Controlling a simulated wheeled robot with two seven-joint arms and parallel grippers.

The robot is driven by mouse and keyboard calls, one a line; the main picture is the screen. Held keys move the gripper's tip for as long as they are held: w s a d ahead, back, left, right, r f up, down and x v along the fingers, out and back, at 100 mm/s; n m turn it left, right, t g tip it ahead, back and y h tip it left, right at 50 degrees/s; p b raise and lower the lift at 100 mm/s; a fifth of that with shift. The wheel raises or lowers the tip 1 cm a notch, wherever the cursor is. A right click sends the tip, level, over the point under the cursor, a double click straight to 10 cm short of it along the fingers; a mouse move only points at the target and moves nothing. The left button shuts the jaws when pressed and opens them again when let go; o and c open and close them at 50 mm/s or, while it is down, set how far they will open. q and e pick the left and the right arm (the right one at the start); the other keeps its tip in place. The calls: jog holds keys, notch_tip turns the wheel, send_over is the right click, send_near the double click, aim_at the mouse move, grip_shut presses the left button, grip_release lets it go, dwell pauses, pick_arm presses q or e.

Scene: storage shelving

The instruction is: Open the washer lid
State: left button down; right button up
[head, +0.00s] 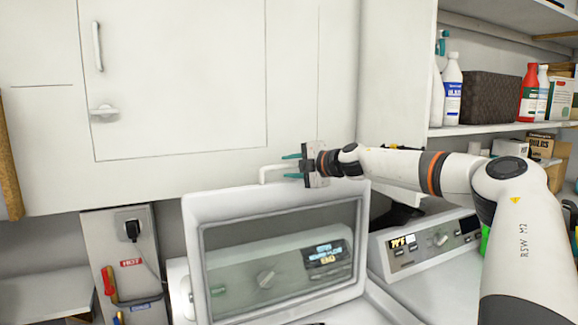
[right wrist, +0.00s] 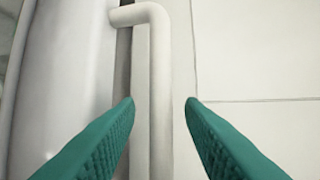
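The washer lid (head: 196,232) is a white frame with a see-through window, standing raised and tilted in the head view. A white bar handle (head: 274,169) runs along its top edge. My right gripper (head: 289,166) is at the handle, coming in from the right. In the right wrist view its teal fingers (right wrist: 160,101) are apart, with the handle bar (right wrist: 158,50) between them and a gap visible on each side. The washer's control panel (head: 285,270) shows through the lid window. My left gripper is in neither view.
A white cabinet (head: 190,80) hangs just above and behind the lid. A second appliance panel (head: 425,240) stands to the right. Shelves at the right hold bottles (head: 452,85) and a dark basket (head: 490,97). A wall box with a plug (head: 125,250) is at the left.

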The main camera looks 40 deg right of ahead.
jog(key=shift+w+f, duration=0.15)
jog(key=shift+w, duration=0.4)
grip_shut()
